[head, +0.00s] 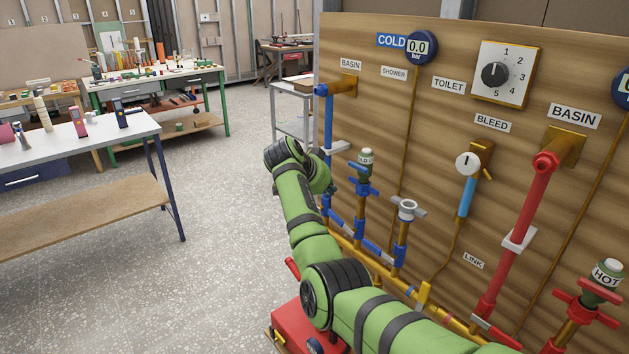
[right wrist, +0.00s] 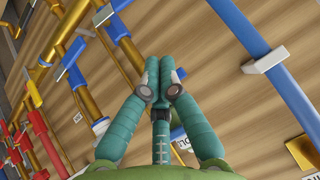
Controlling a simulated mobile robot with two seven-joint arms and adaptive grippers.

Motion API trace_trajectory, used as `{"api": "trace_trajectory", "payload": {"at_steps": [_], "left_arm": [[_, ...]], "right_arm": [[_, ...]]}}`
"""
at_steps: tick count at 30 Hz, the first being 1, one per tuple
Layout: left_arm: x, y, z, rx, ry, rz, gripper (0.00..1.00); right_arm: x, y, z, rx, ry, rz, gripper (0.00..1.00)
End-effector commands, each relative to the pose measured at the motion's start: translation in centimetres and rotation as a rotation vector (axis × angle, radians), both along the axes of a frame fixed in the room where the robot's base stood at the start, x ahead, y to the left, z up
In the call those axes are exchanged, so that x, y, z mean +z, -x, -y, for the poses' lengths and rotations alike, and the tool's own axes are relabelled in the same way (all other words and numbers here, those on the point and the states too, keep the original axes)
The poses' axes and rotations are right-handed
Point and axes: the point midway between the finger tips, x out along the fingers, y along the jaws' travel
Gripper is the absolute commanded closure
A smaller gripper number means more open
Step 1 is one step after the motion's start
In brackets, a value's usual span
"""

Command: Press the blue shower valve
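A blue valve (head: 363,183) with a green-and-white cap stands upright on the cold pipework, left of the board's middle. A second fitting with a grey handle (head: 406,209) stands on a blue-banded pipe to its right. I cannot tell for sure which one is the shower valve; the SHOWER label (head: 394,73) is above them. In the head view my right arm reaches in front of the board, and its gripper is mostly hidden behind the wrist. In the right wrist view my right gripper (right wrist: 153,82) has its teal fingertips together, with nothing seen between them. My left gripper is out of view.
A blue basin pipe (head: 328,125) runs down the board's left edge. Red hot pipes (head: 520,235) and a red HOT valve (head: 585,303) stand at the right. A white-topped bench (head: 70,150) is at the left, with open floor between it and the board.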

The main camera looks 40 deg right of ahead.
Motion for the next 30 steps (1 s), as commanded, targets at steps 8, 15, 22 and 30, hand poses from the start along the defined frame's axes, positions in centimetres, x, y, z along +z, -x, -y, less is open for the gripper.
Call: {"api": "trace_trajectory", "payload": {"at_steps": [8, 15, 22, 30], "left_arm": [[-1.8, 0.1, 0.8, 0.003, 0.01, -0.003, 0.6], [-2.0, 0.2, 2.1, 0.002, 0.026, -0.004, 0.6], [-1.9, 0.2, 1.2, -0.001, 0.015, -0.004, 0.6], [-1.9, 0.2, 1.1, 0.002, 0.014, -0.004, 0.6]], "right_arm": [[3.4, 1.1, -3.5, -0.002, 0.001, 0.004, 1.0], [4.4, 1.5, -4.4, -0.004, 0.001, 0.002, 1.0], [4.4, 1.5, -4.4, -0.004, 0.001, 0.001, 1.0], [4.4, 1.5, -4.4, -0.003, 0.001, 0.0, 1.0]]}}
